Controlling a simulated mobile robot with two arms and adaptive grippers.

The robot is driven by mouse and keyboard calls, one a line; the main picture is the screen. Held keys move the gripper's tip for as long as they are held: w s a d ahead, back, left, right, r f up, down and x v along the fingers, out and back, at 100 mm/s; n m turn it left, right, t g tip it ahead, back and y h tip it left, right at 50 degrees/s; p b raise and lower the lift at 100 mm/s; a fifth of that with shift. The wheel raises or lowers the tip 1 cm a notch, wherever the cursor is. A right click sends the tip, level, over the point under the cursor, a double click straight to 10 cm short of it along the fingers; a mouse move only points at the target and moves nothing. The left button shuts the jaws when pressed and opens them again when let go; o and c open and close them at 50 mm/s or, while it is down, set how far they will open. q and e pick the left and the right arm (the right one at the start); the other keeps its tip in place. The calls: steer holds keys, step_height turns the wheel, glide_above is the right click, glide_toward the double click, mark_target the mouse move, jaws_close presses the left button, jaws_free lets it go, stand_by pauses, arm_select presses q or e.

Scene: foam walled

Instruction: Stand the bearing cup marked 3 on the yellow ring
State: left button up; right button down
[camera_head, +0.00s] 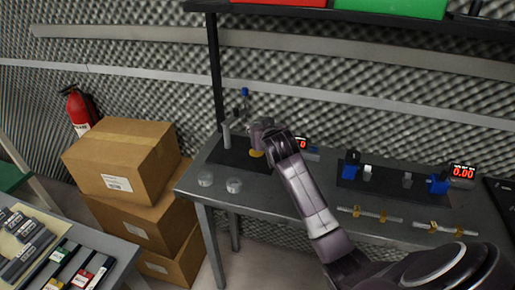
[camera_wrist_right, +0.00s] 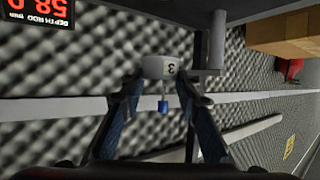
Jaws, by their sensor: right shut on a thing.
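The bearing cup marked 3 (camera_wrist_right: 160,67) is pale and sits between the fingertips of my right gripper (camera_wrist_right: 160,84) in the right wrist view. Its "3" appears turned on its side. In the head view my right gripper (camera_head: 262,131) is above the left part of the grey table, shut on the cup, which the gripper mostly hides. The yellow ring (camera_head: 256,153) lies on a dark mat just below the gripper, partly covered by it. The cup appears held above the ring, apart from it. My left gripper is not in view.
A stand with a blue top (camera_head: 245,92) rises behind the gripper. Two clear cups (camera_head: 205,179) (camera_head: 233,185) are at the table's front left. A red display (camera_head: 302,143) is to the right, and blue fixtures (camera_head: 351,163) stand farther right. Cardboard boxes (camera_head: 123,158) are stacked left.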

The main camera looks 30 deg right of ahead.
mark_target(258, 156)
step_height(258, 156, down, 9)
steer(key=shift+f, duration=0.1)
stand_by(0.3)
steer(key=c, duration=1.4)
jaws_free()
steer(key=shift+c, duration=0.2)
steer(key=v, duration=1.2)
